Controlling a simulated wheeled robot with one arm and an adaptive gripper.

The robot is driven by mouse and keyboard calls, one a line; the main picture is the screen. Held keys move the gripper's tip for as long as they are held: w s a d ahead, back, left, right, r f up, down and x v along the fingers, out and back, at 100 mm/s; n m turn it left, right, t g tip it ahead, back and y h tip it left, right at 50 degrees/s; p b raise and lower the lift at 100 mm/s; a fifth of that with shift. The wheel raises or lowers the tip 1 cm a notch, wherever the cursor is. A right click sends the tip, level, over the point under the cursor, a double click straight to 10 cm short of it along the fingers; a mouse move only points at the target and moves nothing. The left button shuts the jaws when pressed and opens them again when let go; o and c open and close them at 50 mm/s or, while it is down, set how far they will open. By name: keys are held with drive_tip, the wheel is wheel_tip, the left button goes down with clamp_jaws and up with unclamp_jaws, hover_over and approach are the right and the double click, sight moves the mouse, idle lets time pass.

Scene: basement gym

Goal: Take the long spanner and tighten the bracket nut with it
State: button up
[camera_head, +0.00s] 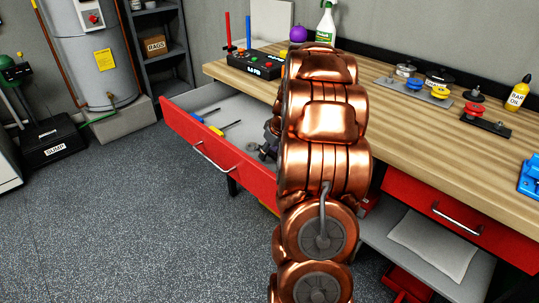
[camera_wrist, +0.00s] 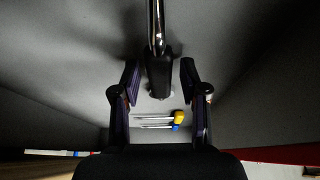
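A long chrome tool with a dark grip (camera_wrist: 158,72), apparently the long spanner, lies in the open drawer in the wrist view. Its shiny shaft runs out of the top of that view, so its head is hidden. My gripper (camera_wrist: 160,68) is open, with one finger on each side of the grip and a gap on both sides. In the head view my gripper (camera_head: 268,147) is partly hidden by my copper arm, low in the red drawer (camera_head: 222,150); the spanner does not show there. I cannot pick out the bracket nut for certain.
Two screwdrivers, blue-handled (camera_head: 198,118) and yellow-handled (camera_head: 216,130), lie in the drawer. The wooden bench (camera_head: 420,135) carries a black control box (camera_head: 256,65), plates with coloured knobs (camera_head: 484,120), an oil bottle (camera_head: 519,93) and a blue fixture (camera_head: 531,178).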

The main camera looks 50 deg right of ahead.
clamp_jaws()
idle(0.4)
drive_tip(key=shift+r, duration=1.75)
drive_tip(key=s+a, duration=0.1)
drive_tip(key=s, duration=0.4)
drive_tip(key=s+a+r, duration=0.1)
drive_tip(key=s+a, duration=0.1)
drive_tip(key=s, duration=0.3)
drive_tip(key=s+a, duration=0.1)
drive_tip(key=s, duration=0.4)
drive_tip(key=shift+s+a+r, duration=0.15)
drive_tip(key=shift+a+r, duration=0.05)
drive_tip(key=shift+r, duration=3.05)
